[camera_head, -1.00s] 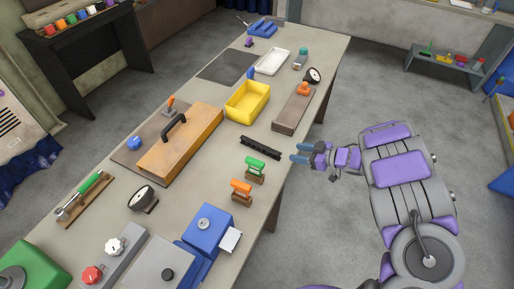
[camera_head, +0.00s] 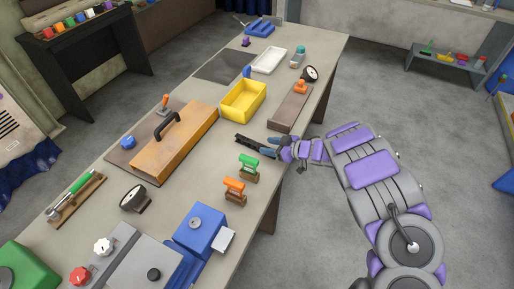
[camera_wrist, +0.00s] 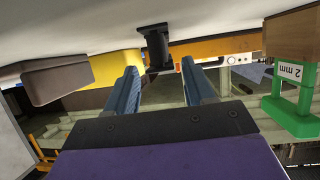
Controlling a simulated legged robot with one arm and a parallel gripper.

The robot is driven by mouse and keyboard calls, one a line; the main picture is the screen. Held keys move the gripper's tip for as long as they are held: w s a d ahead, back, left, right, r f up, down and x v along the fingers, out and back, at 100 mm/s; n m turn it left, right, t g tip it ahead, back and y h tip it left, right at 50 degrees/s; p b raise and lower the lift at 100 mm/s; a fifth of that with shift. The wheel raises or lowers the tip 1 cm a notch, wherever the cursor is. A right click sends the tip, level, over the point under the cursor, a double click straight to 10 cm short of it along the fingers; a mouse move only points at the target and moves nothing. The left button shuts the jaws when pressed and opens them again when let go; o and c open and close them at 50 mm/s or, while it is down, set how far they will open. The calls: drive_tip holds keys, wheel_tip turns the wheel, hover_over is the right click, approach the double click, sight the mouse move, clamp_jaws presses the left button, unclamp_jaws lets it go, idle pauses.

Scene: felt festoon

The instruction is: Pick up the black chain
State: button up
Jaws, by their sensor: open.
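In the wrist view, which is upside down, the open fingers (camera_wrist: 160,66) stand apart and the dark chain (camera_wrist: 155,45) shows end-on in the gap, just beyond the fingertips. I cannot tell whether either finger touches it. Part of the chain's right end is hidden by the fingers in the head view.
A green-handled gauge block (camera_head: 248,166) and an orange-handled one (camera_head: 234,190) stand close in front.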

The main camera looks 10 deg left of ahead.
sight(259, 145)
drive_tip(key=x, duration=0.3)
drive_tip(key=shift+a+f+b, duration=0.1)
drive_tip(key=shift+a+b, duration=0.2)
drive_tip(key=shift+a, duration=0.4)
drive_tip(key=shift+d, duration=0.4)
drive_tip(key=c, duration=0.6)
drive_tip(key=shift+s+a, duration=0.1)
drive_tip(key=shift+a, duration=0.1)
clamp_jaws()
